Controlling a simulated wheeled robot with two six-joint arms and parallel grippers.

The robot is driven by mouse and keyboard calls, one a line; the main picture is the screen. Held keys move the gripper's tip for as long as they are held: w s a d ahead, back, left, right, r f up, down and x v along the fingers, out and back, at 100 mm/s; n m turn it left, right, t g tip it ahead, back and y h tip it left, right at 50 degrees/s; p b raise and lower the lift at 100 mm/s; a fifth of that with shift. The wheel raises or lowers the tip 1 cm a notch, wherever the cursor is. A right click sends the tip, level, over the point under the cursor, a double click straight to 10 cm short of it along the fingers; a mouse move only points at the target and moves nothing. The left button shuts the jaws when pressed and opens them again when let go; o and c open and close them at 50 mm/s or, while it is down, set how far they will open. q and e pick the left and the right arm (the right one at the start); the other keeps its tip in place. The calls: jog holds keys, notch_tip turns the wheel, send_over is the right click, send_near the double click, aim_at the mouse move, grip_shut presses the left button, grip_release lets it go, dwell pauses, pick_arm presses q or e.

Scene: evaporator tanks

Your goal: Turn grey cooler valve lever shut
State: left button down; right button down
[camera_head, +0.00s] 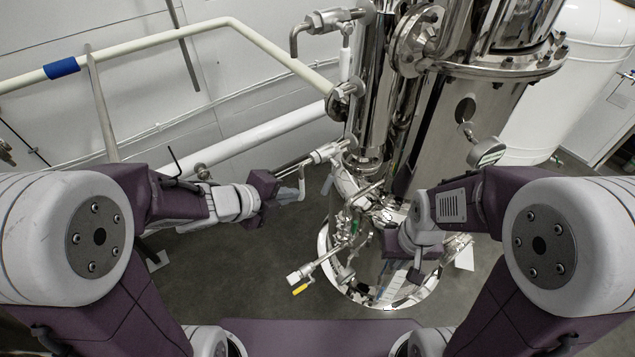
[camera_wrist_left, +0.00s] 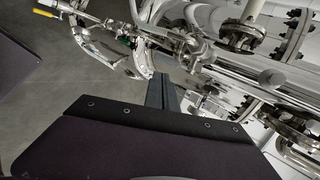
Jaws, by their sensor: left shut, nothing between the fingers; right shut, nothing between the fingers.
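A steel valve (camera_head: 325,153) sits on the pipework left of the steel column in the head view. A thin grey lever (camera_head: 284,167) reaches left from it, close to my left gripper (camera_head: 291,193). My left gripper is shut and empty, just below the lever; I cannot tell whether they touch. Its dark fingers (camera_wrist_left: 160,92) show in the left wrist view, where I cannot make out this lever. A similar valve (camera_head: 335,18) with a bent grey lever (camera_head: 293,42) is higher up. My right gripper (camera_head: 415,274) is shut and empty, low before the column.
A valve with a yellow-tipped handle (camera_head: 300,288) juts out low in the middle; it shows in the left wrist view (camera_wrist_left: 46,12) too. A steel column (camera_head: 440,130) with flanges and a gauge (camera_head: 486,153) stands at right. Pale pipes (camera_head: 150,40) cross at left. Grey floor lies open below.

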pick_arm(q)
jog(key=b, duration=0.2)
send_near(325, 188)
jog(key=f, duration=0.2)
jog(key=w+d, duration=0.1)
jog(key=w+d+f+p, duration=0.1)
jog(key=w+d, duration=0.1)
jog(key=shift+w+f, duration=0.25)
jog(key=shift+f, duration=0.05)
jog(key=shift+w+d+f, duration=0.15)
jog(key=shift+w+f, duration=0.05)
jog(key=shift+w, duration=0.1)
jog(key=shift+s, duration=0.1)
